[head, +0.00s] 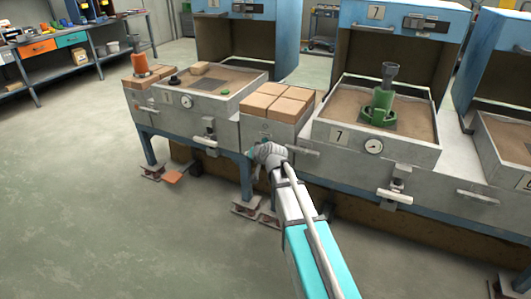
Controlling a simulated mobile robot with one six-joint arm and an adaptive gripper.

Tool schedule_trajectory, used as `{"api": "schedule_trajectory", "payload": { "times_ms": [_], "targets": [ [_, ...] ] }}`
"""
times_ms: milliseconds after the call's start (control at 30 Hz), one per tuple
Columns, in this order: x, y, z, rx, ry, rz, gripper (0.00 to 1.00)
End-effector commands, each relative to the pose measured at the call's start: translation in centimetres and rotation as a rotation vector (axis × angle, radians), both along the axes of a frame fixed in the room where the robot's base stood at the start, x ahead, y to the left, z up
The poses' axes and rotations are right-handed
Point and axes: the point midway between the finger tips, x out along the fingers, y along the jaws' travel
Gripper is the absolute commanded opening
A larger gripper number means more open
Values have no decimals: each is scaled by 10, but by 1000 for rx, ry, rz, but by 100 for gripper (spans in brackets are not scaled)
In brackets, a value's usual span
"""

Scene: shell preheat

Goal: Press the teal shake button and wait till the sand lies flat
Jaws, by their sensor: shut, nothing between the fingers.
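My gripper (265,153) is small in the head view, at the end of my arm, in front of the low bench wall between two sand boxes. It is shut and empty; its fingertips are mostly hidden by the wrist. A teal patch (251,153) shows beside it, but I cannot tell if it is the shake button.
Tan blocks (277,103) lie on the bench between the boxes. Blue hoods (405,20) stand open behind. Gauges, latches and handles stick out from the front wall. A workbench with drawers (72,39) is at far left.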

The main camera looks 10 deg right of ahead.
Motion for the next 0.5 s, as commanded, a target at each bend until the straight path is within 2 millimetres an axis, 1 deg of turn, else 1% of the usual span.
{"api": "schedule_trajectory", "payload": {
  "times_ms": [33,500],
  "targets": [
    [10,0,-17,13,-23,-12,0],
    [73,-12,-67,133,-234,-147,0]
  ]
}}
